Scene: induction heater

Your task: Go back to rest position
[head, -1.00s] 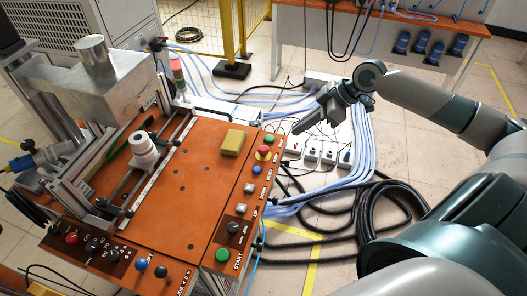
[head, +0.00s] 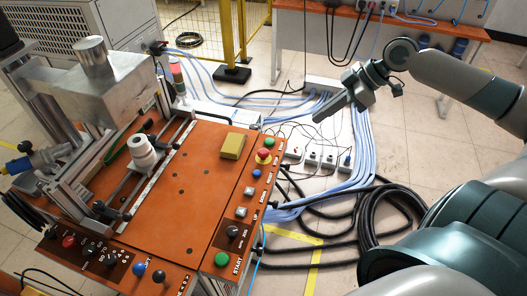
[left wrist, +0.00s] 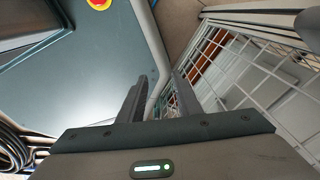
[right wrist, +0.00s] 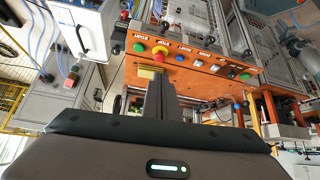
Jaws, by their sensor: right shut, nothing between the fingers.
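My right gripper (head: 318,117) is shut and empty in the head view. It hangs in the air right of the induction heater bench (head: 205,190), over the cabled floor. In the right wrist view its fingers (right wrist: 158,98) are together, with the bench's button panel (right wrist: 190,58) beyond them. My left gripper is out of the head view. In the left wrist view its two fingers (left wrist: 160,98) stand apart with nothing between them. A dark panel with a red and yellow button (left wrist: 98,4) and a white wire mesh (left wrist: 270,75) lie beyond them.
A yellow block (head: 232,146) lies on the orange bench top near the red emergency stop (head: 263,156). A power strip (head: 318,158), blue cables (head: 362,150) and black hoses (head: 385,215) cover the floor. A table (head: 420,22) stands at the back.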

